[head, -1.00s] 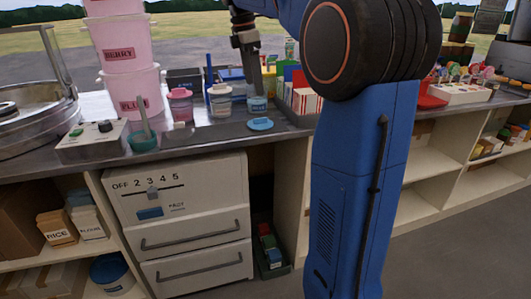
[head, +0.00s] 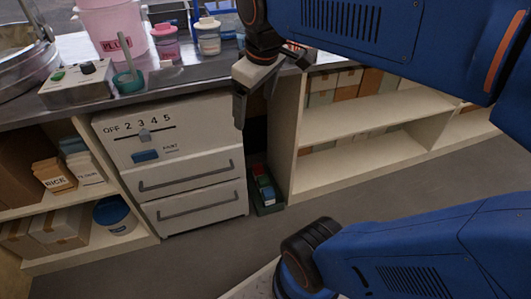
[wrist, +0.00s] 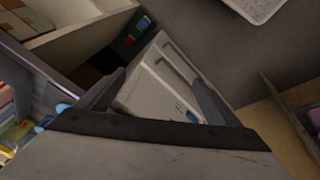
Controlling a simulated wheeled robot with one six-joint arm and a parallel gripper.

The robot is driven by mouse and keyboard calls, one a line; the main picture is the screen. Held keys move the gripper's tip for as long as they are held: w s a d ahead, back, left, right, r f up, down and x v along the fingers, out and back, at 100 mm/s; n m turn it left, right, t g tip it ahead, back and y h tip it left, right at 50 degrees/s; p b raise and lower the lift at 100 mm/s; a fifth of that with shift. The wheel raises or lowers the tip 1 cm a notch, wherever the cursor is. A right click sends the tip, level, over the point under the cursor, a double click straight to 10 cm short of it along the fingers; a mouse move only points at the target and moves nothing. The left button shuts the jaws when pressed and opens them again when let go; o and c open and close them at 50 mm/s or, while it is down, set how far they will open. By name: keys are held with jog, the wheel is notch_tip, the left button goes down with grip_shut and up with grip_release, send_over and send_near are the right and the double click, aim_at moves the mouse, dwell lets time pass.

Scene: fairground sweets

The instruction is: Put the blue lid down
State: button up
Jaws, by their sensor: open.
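My gripper (head: 256,106) is in front of the counter edge, pointing down beside the white drawer cabinet. Its fingers are apart with nothing between them, and they also show in the wrist view (wrist: 158,78). The blue lid (wrist: 62,107) appears as a small light-blue patch on the counter at the left of the wrist view, beside and apart from the left finger. Its outline is partly cut off there. In the head view the lid is hidden behind my gripper and arm.
The counter (head: 190,77) holds a pink tub (head: 110,38), a control box (head: 78,84), a teal pot (head: 129,80) and several jars. The drawer cabinet (head: 185,165) stands below. A green crate (head: 268,205) is on the floor beside it. Open floor lies in front.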

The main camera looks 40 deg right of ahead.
jog(key=s+a+f+m+t, duration=0.1)
jog(key=s+a+f+m, duration=0.1)
jog(key=s+f+m, duration=0.2)
jog(key=s+f, duration=0.3)
jog(key=f, duration=0.2)
jog(key=shift+s+a+f+y, duration=0.2)
jog(key=shift+s+f+y, duration=0.1)
jog(key=shift+s, duration=0.1)
